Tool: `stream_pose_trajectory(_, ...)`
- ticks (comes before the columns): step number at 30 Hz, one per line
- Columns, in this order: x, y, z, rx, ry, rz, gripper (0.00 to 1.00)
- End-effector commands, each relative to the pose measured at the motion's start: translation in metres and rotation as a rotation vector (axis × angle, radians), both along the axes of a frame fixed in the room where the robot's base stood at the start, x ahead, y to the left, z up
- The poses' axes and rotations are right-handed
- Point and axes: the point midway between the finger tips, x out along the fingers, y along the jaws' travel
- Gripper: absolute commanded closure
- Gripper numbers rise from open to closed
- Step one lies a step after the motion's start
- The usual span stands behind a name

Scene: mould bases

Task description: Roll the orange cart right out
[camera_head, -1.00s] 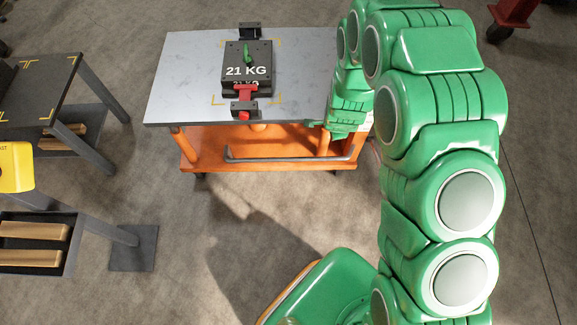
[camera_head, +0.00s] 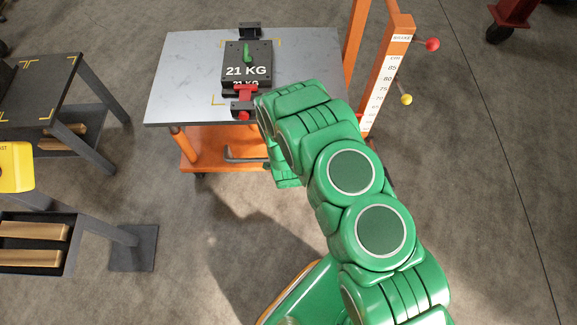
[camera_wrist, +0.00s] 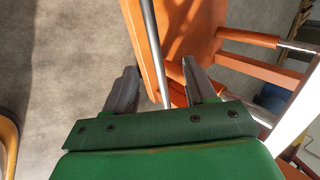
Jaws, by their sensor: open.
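The orange cart (camera_head: 208,150) has a grey metal top (camera_head: 185,75) and an orange lower deck. A grey bar handle (camera_head: 240,155) runs along its near side, its right part hidden behind my arm. In the wrist view, my gripper (camera_wrist: 160,67) is open, and the handle (camera_wrist: 150,35) passes between its two fingers in the picture. It looks nearer the middle than either finger, with no clear contact. In the head view my arm hides the fingers. A black block marked 21 KG (camera_head: 235,60) sits on the cart top between dark stops, with a red clamp (camera_head: 245,92) in front.
An orange post (camera_head: 388,65) with a white scale, a red knob (camera_head: 432,44) marked BRAKE and a yellow knob (camera_head: 407,99) stands at the cart's right. Dark tables (camera_head: 55,85) stand at left, beside a yellow box (camera_head: 15,167). The floor in front is clear.

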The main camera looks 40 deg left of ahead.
Motion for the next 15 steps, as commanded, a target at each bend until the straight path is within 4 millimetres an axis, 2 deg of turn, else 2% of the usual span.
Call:
stream_pose_trajectory(6, -0.011, 0.0, -0.014, 0.02, -0.001, -0.005, 0.45)
stream_pose_trajectory(15, -0.002, 0.009, -0.031, 0.021, -0.001, -0.007, 0.45)
